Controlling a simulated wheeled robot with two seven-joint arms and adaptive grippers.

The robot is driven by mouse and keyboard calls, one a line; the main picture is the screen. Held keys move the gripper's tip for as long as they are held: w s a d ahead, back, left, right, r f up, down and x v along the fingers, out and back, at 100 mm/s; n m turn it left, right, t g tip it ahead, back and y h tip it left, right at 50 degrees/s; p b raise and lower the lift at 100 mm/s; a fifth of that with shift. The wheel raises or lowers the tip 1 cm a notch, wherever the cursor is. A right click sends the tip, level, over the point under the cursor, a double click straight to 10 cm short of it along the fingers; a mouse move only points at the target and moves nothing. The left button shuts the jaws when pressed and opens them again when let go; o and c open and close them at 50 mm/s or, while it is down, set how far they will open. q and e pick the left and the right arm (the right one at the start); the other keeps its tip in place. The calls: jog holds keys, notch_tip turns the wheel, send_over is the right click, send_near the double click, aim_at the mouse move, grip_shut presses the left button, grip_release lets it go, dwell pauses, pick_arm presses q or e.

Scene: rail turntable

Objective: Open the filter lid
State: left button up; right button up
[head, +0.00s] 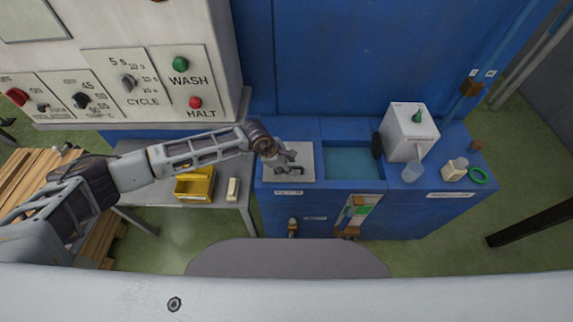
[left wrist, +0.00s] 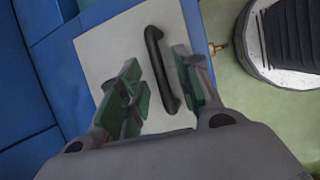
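The filter lid (head: 304,153) is a pale square plate lying flat and closed at the left end of the blue counter. It also shows in the left wrist view (left wrist: 105,48), with a black bar handle (left wrist: 158,65) across it. My left gripper (head: 288,163) is over the lid. In the left wrist view its green-padded fingers (left wrist: 165,92) are apart, one on each side of the handle, which lies between them. I cannot tell whether the pads touch the handle. In the head view the gripper hides most of the handle. My right gripper is not in view.
A yellow bin (head: 195,184) stands on the side table. A control panel (head: 150,75) rises behind my left arm.

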pick_arm(q)
grip_shut()
jog(key=shift+w, duration=0.15)
dwell(0.4)
